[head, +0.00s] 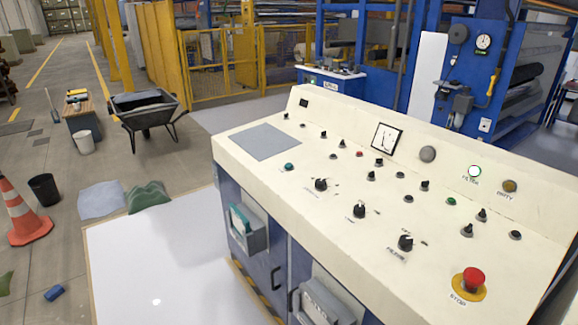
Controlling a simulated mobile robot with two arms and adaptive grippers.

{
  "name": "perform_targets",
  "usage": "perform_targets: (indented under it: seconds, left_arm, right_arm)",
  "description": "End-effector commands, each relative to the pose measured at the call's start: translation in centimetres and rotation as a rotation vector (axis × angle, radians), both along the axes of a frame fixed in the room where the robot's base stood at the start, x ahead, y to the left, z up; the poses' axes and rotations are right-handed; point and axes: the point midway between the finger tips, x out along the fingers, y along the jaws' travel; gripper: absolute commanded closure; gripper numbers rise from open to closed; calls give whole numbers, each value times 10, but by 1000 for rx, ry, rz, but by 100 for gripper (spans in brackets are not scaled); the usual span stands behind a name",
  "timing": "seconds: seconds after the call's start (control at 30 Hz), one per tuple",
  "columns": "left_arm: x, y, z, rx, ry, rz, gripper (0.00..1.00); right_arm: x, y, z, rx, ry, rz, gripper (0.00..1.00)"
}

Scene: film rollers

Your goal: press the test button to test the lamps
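A cream control console (255,115) on a blue cabinet fills the right half of the head view. Its sloped top carries several black knobs and small buttons. On the raised back panel are a pale round lamp with a green rim (474,171), an amber lamp (510,186) and a grey round piece (428,154). I cannot read which button is marked test. Neither of my grippers is in view.
A red mushroom stop button (473,279) stands at the console's front right. A gauge (386,138) is on the back panel. A wheelbarrow (145,108), a traffic cone (22,212) and a dark bin (44,189) stand on the floor at left. Blue machinery is behind.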

Motion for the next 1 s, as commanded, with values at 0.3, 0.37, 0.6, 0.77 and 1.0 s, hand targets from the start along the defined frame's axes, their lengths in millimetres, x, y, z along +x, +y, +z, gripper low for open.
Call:
perform_targets:
  seconds: [0.3, 0.37, 0.6, 0.77, 1.0]
  left_arm:
    - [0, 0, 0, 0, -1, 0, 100]
    - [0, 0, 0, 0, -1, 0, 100]
    - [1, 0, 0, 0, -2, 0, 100]
    - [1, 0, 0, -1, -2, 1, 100]
    - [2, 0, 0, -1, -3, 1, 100]
  right_arm:
    - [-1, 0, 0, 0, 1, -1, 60]
    - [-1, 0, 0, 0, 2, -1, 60]
    - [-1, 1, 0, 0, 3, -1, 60]
    - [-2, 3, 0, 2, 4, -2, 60]
    - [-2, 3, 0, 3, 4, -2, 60]
